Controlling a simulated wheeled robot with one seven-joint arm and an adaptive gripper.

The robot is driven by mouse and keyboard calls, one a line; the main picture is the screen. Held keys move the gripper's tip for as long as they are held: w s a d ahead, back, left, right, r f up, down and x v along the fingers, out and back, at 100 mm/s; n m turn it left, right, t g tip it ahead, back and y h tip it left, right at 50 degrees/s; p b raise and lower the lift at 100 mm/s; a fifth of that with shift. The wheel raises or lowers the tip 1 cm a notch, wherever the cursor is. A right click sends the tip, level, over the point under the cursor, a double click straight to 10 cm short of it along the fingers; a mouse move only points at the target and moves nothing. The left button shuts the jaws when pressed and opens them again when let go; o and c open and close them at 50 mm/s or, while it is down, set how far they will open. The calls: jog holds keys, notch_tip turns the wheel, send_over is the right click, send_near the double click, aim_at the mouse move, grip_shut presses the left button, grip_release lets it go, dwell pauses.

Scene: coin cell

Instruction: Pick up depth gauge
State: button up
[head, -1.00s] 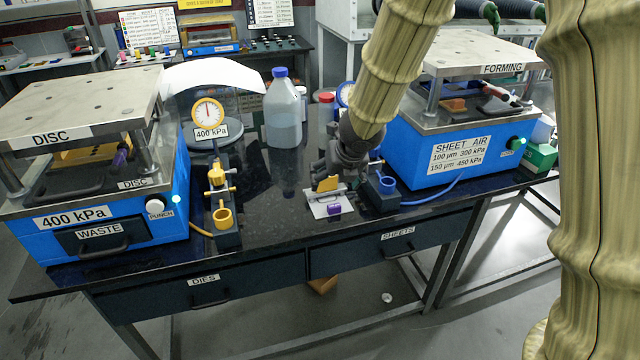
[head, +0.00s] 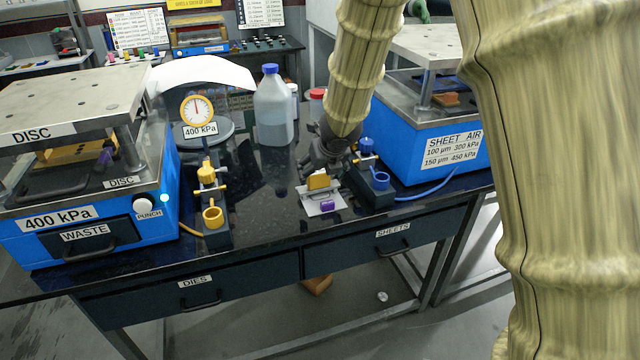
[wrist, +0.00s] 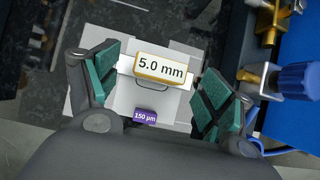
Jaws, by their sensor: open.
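The depth gauge (wrist: 160,68) reads "5.0 mm" on a white face with a yellow rim, and lies across pale plates in the wrist view. In the head view its yellow top (head: 318,182) shows at the bench's middle right. My gripper (wrist: 166,98) is open above it, with one green-padded finger on each side of the gauge and apart from it. In the head view my gripper (head: 318,162) is just behind the gauge, partly hidden by my arm. A purple "150 µm" tag (wrist: 145,116) sits below the gauge; it also shows in the head view (head: 327,206).
A blue-knobbed regulator (head: 378,185) stands close to the right of the gauge; its blue knob (wrist: 304,82) shows in the wrist view. A yellow-knobbed regulator (head: 212,205) and a bottle (head: 273,108) stand further left. The bench between them is mostly clear.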

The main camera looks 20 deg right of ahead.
aim_at(319, 172)
jog(key=shift+x, duration=1.55)
jog(key=shift+w, duration=0.1)
jog(key=c, duration=1.3)
jog(key=shift+r, duration=0.1)
jog(key=shift+c, duration=0.2)
